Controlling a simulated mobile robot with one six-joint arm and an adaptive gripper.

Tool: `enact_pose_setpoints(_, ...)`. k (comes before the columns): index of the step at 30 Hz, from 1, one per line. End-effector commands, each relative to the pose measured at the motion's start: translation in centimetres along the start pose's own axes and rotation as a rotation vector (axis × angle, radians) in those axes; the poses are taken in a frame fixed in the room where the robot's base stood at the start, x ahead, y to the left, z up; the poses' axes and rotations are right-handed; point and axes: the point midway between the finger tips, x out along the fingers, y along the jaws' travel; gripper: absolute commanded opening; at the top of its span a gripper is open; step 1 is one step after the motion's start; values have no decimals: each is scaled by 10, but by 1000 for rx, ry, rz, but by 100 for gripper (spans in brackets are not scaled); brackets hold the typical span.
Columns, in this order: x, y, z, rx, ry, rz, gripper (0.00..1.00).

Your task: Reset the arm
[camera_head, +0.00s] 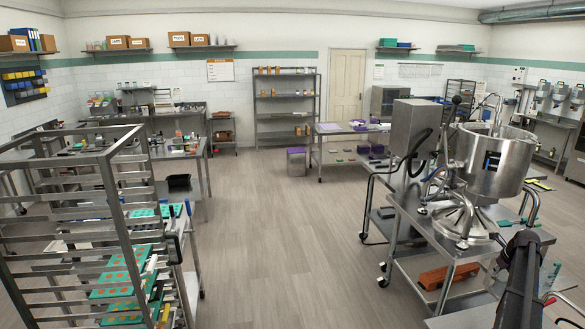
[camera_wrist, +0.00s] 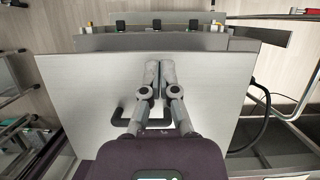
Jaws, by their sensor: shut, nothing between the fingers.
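My gripper (camera_wrist: 158,70) is shut and empty in the wrist view, its two fingers together. Below or beyond it is a broad flat grey metal surface (camera_wrist: 80,85) with a dark bent handle near the fingers. I cannot tell the gap between fingers and surface. In the head view my dark arm (camera_head: 520,280) rises at the lower right, in front of the steel cart; the gripper itself cannot be made out there.
The steel depositor kettle (camera_head: 495,160) and a grey box (camera_head: 412,128) stand on a wheeled cart (camera_head: 515,232) at right. A tray rack (camera_head: 115,215) with green trays stands at left. The floor (camera_head: 275,235) between is clear. A black cable (camera_wrist: 265,115) loops at right in the wrist view.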

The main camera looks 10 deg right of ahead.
Motion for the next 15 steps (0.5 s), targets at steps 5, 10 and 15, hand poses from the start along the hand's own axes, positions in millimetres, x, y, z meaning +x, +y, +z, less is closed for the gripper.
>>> enact_pose_setpoints(5,16,47,8,-159,18,18,0)
enact_pose_setpoints(10,37,118,19,-418,43,50,0)
enact_pose_setpoints(15,56,195,24,-719,66,90,0)
